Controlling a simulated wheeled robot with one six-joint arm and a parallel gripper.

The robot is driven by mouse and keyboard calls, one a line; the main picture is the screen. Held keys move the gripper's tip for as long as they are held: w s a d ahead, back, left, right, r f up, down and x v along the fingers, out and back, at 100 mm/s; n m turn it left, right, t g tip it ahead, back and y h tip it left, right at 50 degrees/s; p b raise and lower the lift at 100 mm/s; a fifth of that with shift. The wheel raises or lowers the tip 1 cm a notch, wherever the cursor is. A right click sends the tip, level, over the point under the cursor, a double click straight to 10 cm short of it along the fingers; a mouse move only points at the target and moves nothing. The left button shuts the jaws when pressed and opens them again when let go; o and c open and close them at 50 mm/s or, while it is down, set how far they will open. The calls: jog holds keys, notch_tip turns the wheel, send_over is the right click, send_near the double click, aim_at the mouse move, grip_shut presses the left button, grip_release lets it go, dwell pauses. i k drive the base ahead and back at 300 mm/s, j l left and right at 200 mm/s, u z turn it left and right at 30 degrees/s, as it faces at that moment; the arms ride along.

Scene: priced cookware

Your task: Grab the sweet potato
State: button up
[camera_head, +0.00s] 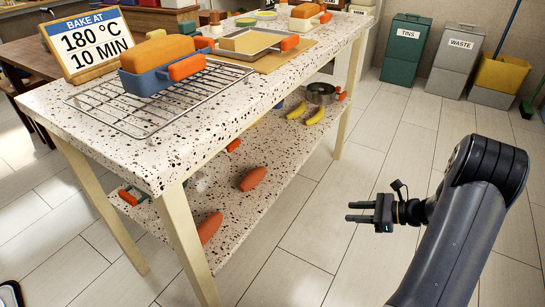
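An elongated reddish-orange thing that looks like a sweet potato (252,179) lies on the speckled lower shelf (270,160) of the table. A similar orange-red thing (210,227) lies nearer, partly hidden behind the front table leg; I cannot tell for sure which is the sweet potato. My gripper (349,212) is to the right of the table, out over the floor. Its two fingers point left toward the shelf, with a gap between them and nothing held. It is apart from both orange-red things.
The speckled tabletop (185,130) overhangs the shelf, with legs such as the front one (188,240). Yellow bananas (314,115) and a metal pot (320,93) are farther along the shelf. A wire rack (150,110) and blue loaf dish (160,82) stand on top. Floor between table and gripper is clear.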

aim_at(250, 182)
jog(key=i+l, duration=1.35)
jog(key=i+l+u, duration=0.1)
jog(key=u, duration=0.4)
jog(key=i+l+u, duration=0.2)
jog(key=u, duration=0.3)
jog(key=i+l+u, duration=0.15)
jog(key=l+u, duration=0.15)
jog(key=u, duration=1.25)
